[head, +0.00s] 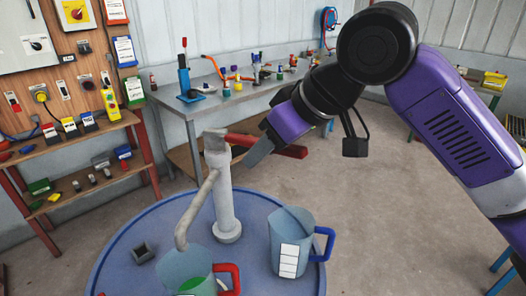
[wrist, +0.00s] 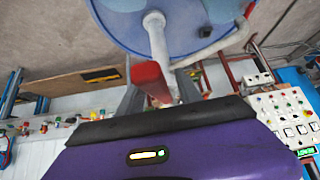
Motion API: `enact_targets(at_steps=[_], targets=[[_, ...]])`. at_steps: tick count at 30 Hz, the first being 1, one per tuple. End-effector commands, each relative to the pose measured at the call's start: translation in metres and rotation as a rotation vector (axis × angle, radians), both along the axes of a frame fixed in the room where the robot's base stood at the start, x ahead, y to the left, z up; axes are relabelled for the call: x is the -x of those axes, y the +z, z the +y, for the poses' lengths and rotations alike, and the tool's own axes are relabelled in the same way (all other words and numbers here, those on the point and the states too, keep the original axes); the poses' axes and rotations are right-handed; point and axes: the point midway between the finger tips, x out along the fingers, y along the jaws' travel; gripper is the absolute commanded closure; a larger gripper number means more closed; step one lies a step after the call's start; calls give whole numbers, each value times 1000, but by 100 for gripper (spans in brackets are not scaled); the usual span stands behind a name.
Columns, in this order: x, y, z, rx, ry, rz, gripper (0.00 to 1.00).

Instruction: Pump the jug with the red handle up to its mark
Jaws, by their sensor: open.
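The jug with the red handle (head: 180,262) is pale blue and stands under the pump's spout, cut off by the bottom edge of the head view. Green liquid (head: 196,286) shows inside; I cannot see its mark. The grey hand pump (head: 224,200) stands upright, with its red lever (head: 290,149) pointing right. The lever also shows in the wrist view (wrist: 150,82). My gripper (head: 262,148) is open at the lever. In the wrist view its fingers (wrist: 158,92) appear on either side of the lever; I cannot tell whether they touch it.
A second jug with a blue handle (head: 291,228) and a white scale stands right of the pump on the round blue top (head: 115,262). A small dark open box (head: 143,252) lies at left. A cluttered workbench (head: 165,93) and shelves (head: 75,137) stand behind. Floor at right is clear.

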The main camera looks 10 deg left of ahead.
Motion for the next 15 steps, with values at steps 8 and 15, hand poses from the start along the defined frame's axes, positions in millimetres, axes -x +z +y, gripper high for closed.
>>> enact_targets(at_steps=[8, 15], targets=[[15, 35, -23, 0, 0, -3, 58], [22, 52, -35, 1, 0, -1, 58]])
